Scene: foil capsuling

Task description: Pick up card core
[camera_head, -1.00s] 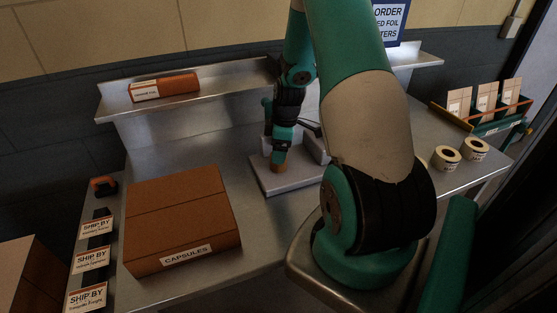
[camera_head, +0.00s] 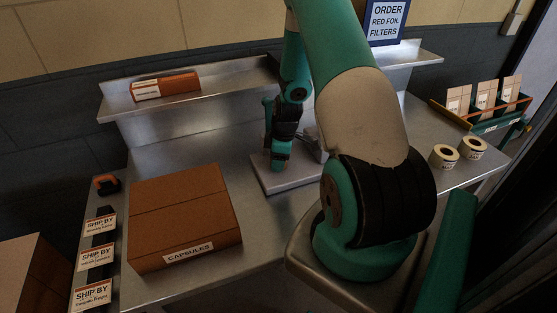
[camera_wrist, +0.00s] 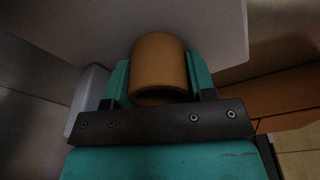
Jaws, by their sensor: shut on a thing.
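The card core is a short tan-brown cylinder (camera_wrist: 160,65). In the wrist view it sits between the two green fingers of my gripper (camera_wrist: 160,80), which are shut on it from both sides. In the head view my gripper (camera_head: 279,165) points down over the pale grey plate (camera_head: 295,180) on the bench, and the core is hidden there. The pale plate also shows behind the core in the wrist view (camera_wrist: 215,35). I cannot tell whether the core touches the plate.
A brown CAPSULES box (camera_head: 185,215) stands at the left of the metal bench. A small brown box (camera_head: 165,86) lies on the back shelf. Two tape rolls (camera_head: 444,156) and a green rack (camera_head: 497,118) are at the right. Bare bench lies between the CAPSULES box and plate.

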